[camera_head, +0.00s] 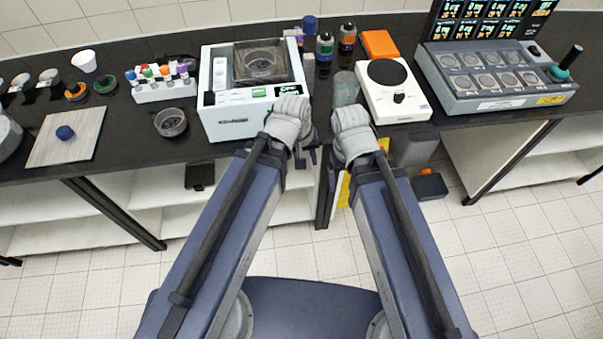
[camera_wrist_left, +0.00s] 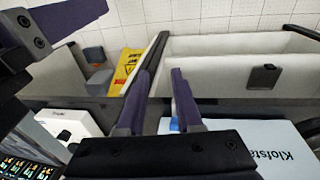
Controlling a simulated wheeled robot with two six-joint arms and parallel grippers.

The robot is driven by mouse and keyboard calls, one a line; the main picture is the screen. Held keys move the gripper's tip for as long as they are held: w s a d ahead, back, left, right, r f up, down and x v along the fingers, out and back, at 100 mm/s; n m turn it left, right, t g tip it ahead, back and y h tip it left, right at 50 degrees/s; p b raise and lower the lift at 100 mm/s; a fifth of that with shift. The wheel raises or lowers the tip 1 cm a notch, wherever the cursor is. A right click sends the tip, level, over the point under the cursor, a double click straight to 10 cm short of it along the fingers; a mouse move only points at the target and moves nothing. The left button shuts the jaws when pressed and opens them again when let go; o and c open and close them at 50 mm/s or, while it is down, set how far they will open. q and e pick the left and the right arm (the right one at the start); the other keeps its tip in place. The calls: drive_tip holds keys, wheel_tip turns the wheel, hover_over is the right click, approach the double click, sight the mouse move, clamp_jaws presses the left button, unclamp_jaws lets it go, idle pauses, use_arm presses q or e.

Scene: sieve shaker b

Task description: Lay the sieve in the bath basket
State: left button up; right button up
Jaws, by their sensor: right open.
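A round dark metal sieve (camera_head: 171,123) sits on the black bench, left of the white ultrasonic bath (camera_head: 226,122). A wire basket (camera_head: 240,75) is in the bath's top opening, and a round, sieve-like metal piece (camera_head: 261,64) lies in it. My left gripper (camera_head: 309,160) is in front of the bath's right front corner, at the bench edge. In the left wrist view its fingers (camera_wrist_left: 164,80) stand apart with nothing between them. My right gripper (camera_head: 368,160) is at the bench edge below the white hotplate, open, its fingertips mostly hidden by its wrist.
A white hotplate (camera_head: 416,99) and a grey glass beaker (camera_head: 345,88) stand right of the bath. A rack of coloured caps (camera_head: 163,85) and a pale board (camera_head: 66,136) are to the left. A grey sample tray unit (camera_head: 495,80) is far right.

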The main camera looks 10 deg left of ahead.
use_arm(q)
drive_tip(key=s+m+y, duration=0.1)
drive_tip(key=m, duration=0.1)
drive_tip(key=s+m+g+y, duration=0.1)
drive_tip(key=s+m, duration=0.1)
drive_tip(key=s+m+g+y, duration=0.1)
drive_tip(key=s+m, duration=0.1)
drive_tip(key=shift+a+f+m, duration=0.1)
drive_tip(key=shift+a+m, duration=0.25)
drive_tip(key=shift+m, duration=0.05)
drive_tip(key=shift+c, duration=0.2)
idle(0.6)
